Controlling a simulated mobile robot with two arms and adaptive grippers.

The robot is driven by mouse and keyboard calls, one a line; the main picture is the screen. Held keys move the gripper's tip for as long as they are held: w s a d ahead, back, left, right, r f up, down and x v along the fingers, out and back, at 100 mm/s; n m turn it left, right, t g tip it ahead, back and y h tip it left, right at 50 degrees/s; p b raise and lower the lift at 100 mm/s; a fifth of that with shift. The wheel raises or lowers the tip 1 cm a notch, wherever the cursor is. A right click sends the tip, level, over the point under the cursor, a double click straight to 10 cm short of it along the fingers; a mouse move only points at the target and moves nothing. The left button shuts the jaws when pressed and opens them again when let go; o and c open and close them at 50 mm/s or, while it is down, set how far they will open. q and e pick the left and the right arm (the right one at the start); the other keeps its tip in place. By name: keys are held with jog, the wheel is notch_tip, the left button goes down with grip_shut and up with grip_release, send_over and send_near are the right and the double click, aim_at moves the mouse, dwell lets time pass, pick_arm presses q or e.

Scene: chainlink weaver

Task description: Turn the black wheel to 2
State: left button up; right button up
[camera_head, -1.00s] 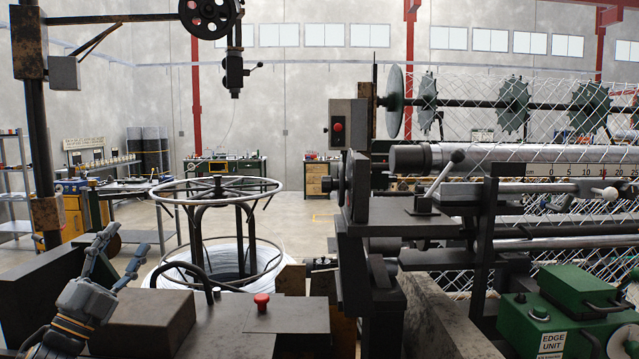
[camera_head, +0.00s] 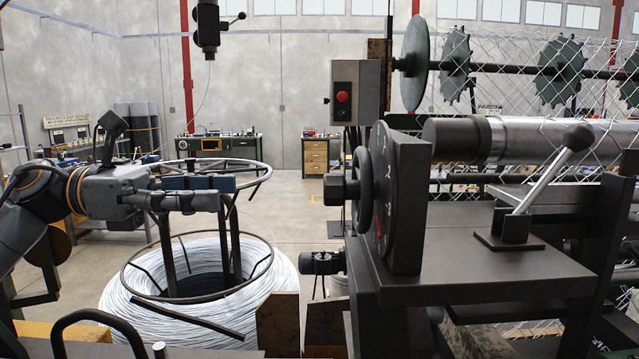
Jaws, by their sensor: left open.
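The black wheel (camera_head: 362,189) is a small handwheel seen nearly edge-on, sticking out left from a dark dial plate (camera_head: 405,195) on the machine. Pale numerals, among them a 2, and a red mark show on the plate, steeply foreshortened. I cannot tell which number the wheel is set to. My right gripper is out of view.
A wire coil (camera_head: 190,315) with a round metal frame stands below and behind my left gripper. A grey box with a red button (camera_head: 343,97) is above the wheel. A lever with a black knob (camera_head: 577,137) stands right of the dial. A small motor (camera_head: 322,262) sits lower left of it.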

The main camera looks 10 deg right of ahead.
pick_arm(q)
jog(key=p, duration=0.2)
send_near(349, 190)
jog(key=d+p, duration=0.3)
jog(key=d, duration=0.4)
jog(key=shift+f, duration=0.3)
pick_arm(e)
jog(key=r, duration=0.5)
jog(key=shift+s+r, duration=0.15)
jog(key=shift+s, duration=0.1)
pick_arm(q)
jog(key=shift+c, duration=0.2)
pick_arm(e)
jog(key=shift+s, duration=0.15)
pick_arm(q)
jog(key=c, duration=1.1)
